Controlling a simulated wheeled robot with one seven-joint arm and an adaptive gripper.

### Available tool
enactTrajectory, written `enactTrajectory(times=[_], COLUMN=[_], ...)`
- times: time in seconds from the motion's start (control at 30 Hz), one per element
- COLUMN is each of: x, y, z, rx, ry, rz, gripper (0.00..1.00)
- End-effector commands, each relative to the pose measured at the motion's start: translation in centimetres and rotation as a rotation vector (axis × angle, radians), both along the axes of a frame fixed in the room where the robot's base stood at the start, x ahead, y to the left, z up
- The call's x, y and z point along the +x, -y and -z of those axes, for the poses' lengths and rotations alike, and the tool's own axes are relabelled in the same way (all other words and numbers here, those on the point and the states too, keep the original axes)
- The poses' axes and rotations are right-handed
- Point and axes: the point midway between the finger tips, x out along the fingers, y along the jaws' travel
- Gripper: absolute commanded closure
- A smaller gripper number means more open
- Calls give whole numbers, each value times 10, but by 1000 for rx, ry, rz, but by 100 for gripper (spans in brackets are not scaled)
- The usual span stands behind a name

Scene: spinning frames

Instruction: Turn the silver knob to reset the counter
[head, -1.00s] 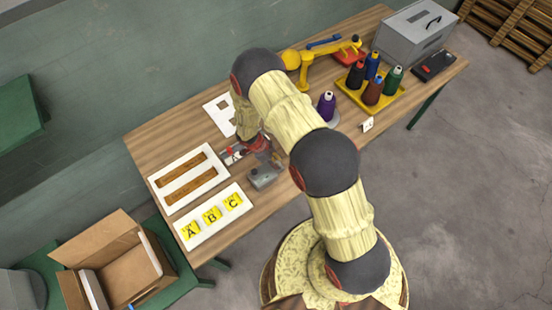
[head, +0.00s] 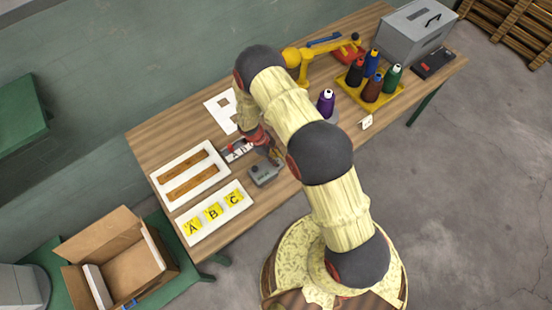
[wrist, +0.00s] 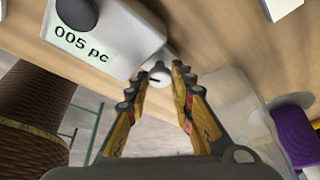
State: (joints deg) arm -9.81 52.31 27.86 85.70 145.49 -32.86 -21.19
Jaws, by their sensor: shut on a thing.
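The counter is a small grey box (head: 265,174) on the wooden table in the head view. In the wrist view the counter (wrist: 105,28) is at the upper left, with a label reading "005 pc" and a dark round part on it. The silver knob (wrist: 158,77) sticks out from its side and has a dark mark on its face. My gripper (wrist: 159,73) has its two fingertips on either side of the knob, shut on it. In the head view my gripper (head: 273,154) is beside the counter, partly hidden by my arm.
A white card with yellow A, B, C tiles (head: 239,194) and a white frame with brown strips (head: 163,181) lie left of the counter. A purple cone (head: 326,103) stands to the right, and a yellow tray (head: 345,92) of spools is further right.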

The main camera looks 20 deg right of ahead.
Motion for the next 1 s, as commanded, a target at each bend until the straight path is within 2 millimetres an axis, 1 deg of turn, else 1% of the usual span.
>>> enactTrajectory(times=[0.07,0.33,0.67,0.77,0.87,1.0], x=[1,1,1,2,5,9], y=[0,0,-1,-3,-7,-14], z=[-1,0,-1,-7,-18,-38], rx=[1,0,1,1,1,1], ry=[3,1,1,2,4,4], rz=[-1,0,-1,-2,-1,-1], gripper=[74,58,58,58,58,58])
